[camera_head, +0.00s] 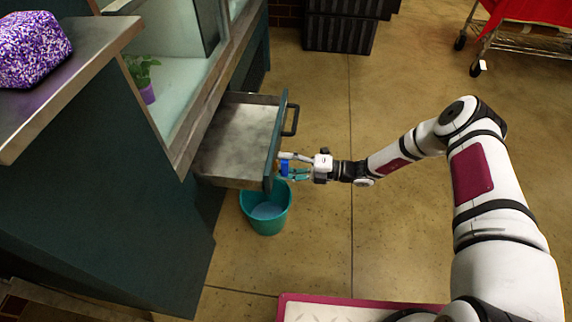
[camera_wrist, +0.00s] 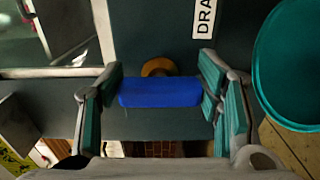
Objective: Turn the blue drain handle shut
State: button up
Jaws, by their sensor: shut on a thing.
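The blue drain handle (camera_wrist: 160,92) sits between my gripper's two teal-padded fingers in the wrist view, with a brass fitting (camera_wrist: 158,67) just behind it on the dark green drawer front. The handle lies crosswise in that picture, its ends at the finger pads. My gripper (camera_wrist: 162,100) is shut on it. In the head view my gripper (camera_head: 288,168) reaches the drawer front from the right, and a bit of the blue handle (camera_head: 284,169) shows between the fingers. A label reading "DRA" (camera_wrist: 204,18) is partly cut off by the frame edge.
The drawer (camera_head: 235,140) stands pulled out, its metal tray looking wet or stained. A teal bucket (camera_head: 266,222) with bluish liquid stands on the floor beneath. A black drawer pull (camera_head: 292,120) juts out beside my gripper. Open floor (camera_head: 400,240) lies to the right.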

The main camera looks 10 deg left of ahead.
jog(key=o, duration=1.2)
jog(key=shift+c, duration=0.2)
jog(key=shift+d, duration=0.1)
jog(key=d, duration=1.2)
jog(key=shift+s, duration=0.2)
